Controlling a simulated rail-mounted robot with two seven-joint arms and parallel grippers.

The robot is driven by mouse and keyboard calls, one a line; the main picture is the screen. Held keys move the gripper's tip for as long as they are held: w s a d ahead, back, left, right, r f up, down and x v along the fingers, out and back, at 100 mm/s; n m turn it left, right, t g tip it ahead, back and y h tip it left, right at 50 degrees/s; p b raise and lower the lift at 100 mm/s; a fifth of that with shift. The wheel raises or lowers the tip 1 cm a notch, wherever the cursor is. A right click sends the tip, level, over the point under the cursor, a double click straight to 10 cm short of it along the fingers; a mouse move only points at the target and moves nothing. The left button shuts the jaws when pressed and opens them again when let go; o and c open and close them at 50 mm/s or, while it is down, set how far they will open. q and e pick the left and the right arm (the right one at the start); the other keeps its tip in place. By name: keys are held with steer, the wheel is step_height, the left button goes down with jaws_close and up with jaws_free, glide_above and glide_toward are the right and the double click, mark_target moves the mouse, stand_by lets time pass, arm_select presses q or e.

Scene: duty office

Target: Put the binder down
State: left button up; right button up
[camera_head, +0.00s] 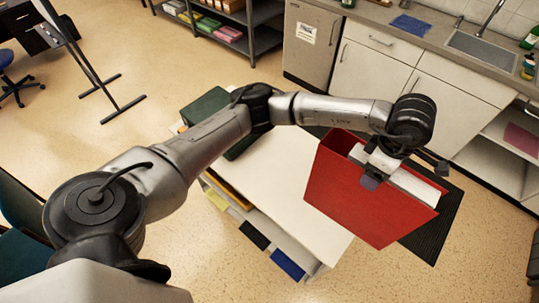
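A red binder (350,196) with a pale page edge is in the right half of the head view, tilted. It overlaps the right end of a white-topped cabinet (285,190) and seems to be held above it; the gap below is hard to judge. My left gripper (405,174) is at the binder's upper edge, with one dark fingertip on the red cover side and another dark tip at the far right. It appears shut on the binder. My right gripper is not in view.
Dark green box-like items (206,106) stand at the cabinet top's back left, partly behind my arm. Colored folders (254,236) stick out of the cabinet's front side. A black mat (437,228) lies on the floor at right. A sink counter (430,42) stands behind.

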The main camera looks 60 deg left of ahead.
arm_select(q)
steer(key=shift+w+a+f+n, duration=0.4)
steer(key=shift+f+n, duration=0.4)
steer(key=shift+n, duration=3.65)
steer(key=shift+w+a+f+n, duration=0.4)
steer(key=shift+f+n, duration=0.4)
steer(key=shift+n, duration=3.7)
steer(key=shift+w+a+f+n, duration=0.4)
steer(key=shift+f+n, duration=0.4)
steer(key=shift+n, duration=3.65)
steer(key=a+f, duration=0.2)
steer(key=a, duration=0.2)
steer(key=a+f, duration=0.2)
steer(key=a, duration=0.1)
steer(key=a+f, duration=0.3)
steer(key=a, duration=0.1)
steer(key=shift+w+a+p, duration=0.25)
steer(key=shift+a+p, duration=0.1)
steer(key=shift+p, duration=0.05)
step_height(320, 180, down, 4)
steer(key=shift+f, duration=0.1)
